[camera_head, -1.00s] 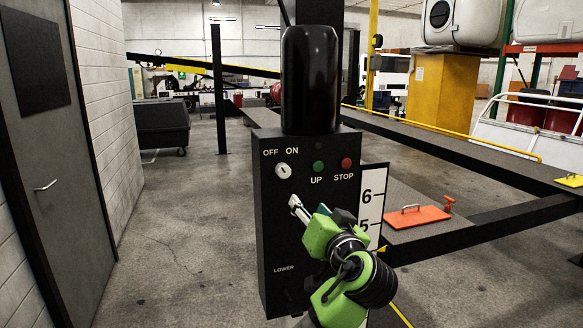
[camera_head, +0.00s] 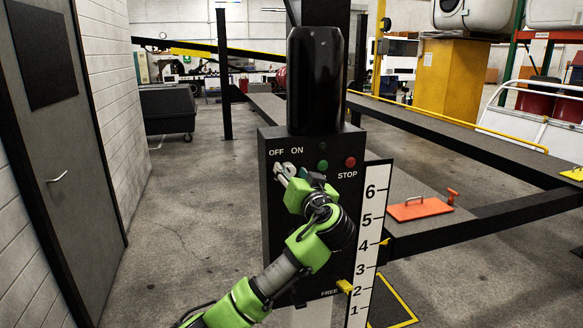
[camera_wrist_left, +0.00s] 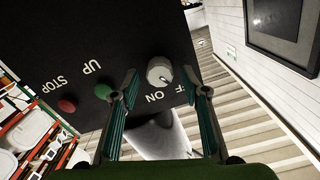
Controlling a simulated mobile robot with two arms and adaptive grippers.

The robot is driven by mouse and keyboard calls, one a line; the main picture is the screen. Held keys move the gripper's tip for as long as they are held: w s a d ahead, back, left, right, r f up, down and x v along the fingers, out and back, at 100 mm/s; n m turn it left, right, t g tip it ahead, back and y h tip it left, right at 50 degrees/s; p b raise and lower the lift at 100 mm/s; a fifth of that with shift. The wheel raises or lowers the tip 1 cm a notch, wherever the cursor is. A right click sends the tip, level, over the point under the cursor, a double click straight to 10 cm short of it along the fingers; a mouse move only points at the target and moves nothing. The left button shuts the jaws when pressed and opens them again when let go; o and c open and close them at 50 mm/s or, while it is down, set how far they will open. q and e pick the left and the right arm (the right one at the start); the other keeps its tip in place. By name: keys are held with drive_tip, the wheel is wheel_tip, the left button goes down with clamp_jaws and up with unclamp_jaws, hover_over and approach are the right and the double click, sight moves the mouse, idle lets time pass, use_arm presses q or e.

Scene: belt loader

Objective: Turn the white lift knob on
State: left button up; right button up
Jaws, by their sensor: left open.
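The white lift knob (camera_wrist_left: 159,71) is a round white dial with a dark mark, on the black control box (camera_head: 268,215) under the OFF and ON labels. In the head view my left gripper (camera_head: 284,172) is in front of the knob and largely covers it. In the left wrist view my left gripper (camera_wrist_left: 166,88) is open, with one finger on each side of the knob and clear space around it. Whether the fingertips reach the knob's depth is hard to tell. My right gripper is not in view.
The green UP button (camera_head: 322,164) and red STOP button (camera_head: 350,162) are close to the right of the knob. A numbered white scale (camera_head: 368,220) is on the box's right side. An orange plate (camera_head: 419,208) lies on the ramp to the right. Open floor is at left.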

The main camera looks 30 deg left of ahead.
use_arm(q)
drive_tip(key=shift+w+a, duration=0.2)
drive_tip(key=shift+a, duration=0.05)
drive_tip(key=c, duration=1.1)
